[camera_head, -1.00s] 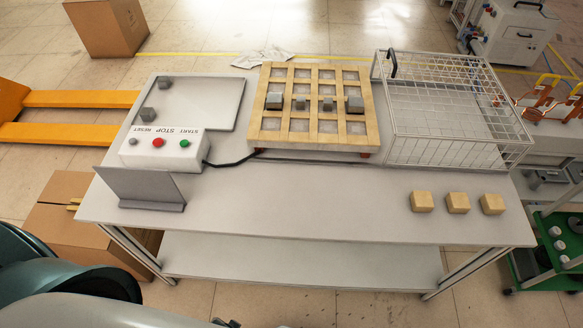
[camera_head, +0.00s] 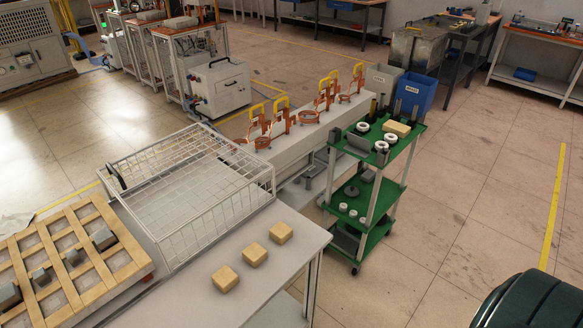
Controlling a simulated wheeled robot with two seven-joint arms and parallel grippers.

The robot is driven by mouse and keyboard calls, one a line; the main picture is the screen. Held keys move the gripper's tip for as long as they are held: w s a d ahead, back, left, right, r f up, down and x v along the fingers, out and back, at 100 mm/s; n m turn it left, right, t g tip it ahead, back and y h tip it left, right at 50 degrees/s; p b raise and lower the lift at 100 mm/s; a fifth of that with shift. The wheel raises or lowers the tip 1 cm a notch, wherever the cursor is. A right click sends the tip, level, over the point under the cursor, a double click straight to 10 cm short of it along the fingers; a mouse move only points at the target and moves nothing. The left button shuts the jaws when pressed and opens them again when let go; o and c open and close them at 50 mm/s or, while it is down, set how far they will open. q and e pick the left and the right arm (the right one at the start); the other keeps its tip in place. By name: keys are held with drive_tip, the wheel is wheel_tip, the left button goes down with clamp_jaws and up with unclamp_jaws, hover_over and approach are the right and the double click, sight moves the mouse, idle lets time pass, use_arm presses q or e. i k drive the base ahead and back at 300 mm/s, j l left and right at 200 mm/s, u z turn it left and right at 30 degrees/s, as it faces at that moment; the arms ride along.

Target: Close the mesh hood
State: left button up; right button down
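The mesh hood (camera_head: 240,155) is a white wire basket-like frame at the back right of the table, right of the wooden grid tray (camera_head: 140,264). It appears swung over to the side, off the tray. A black handle (camera_head: 117,177) sits at its left edge. Several grey metal blocks (camera_head: 104,239) sit in the tray's grid, uncovered. Neither of my grippers is in view. A dark rounded part of my body shows at the lower right.
Three wooden blocks (camera_head: 254,254) stand in a row on the table's front right. A green shelf cart (camera_head: 385,160) stands to the right of the table, beside a long bench with orange clamps (camera_head: 262,141). The floor at right is open.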

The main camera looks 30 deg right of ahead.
sight(108, 166)
drive_tip(key=i+l, duration=0.25)
drive_tip(key=l, duration=0.2)
drive_tip(key=i+l+z, duration=0.15)
drive_tip(key=l, duration=0.25)
drive_tip(key=i+l, duration=0.3)
drive_tip(key=l, duration=0.15)
drive_tip(key=z, duration=0.05)
